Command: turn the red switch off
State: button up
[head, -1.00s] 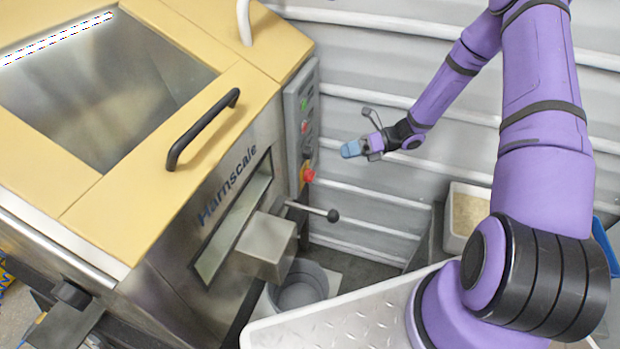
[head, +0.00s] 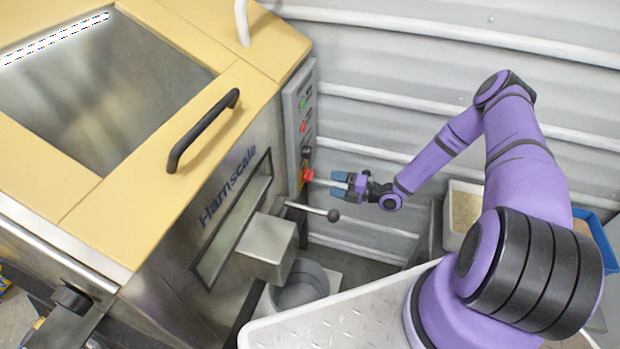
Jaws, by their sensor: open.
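The grey control panel (head: 292,130) is on the right side of the yellow and steel hopper. A red knob (head: 308,175) sits near its bottom, and a smaller red button (head: 303,127) sits higher up. I cannot tell from the picture whether the red knob is on or off. My gripper (head: 338,184) is open, with its blue fingertips pointing left toward the red knob. It is a short way to the right of the knob and appears apart from it. Nothing shows held between the fingers.
A green button (head: 302,104) and a black knob (head: 306,152) are on the same panel. A lever with a black ball (head: 333,215) sticks out just below my gripper. A grey bucket (head: 300,288) stands under the steel spout (head: 268,248). The ribbed wall is behind.

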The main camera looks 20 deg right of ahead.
aim_at(310, 177)
jog(key=x, duration=0.9)
jog(key=shift+a, duration=0.1)
jog(key=c, duration=0.9)
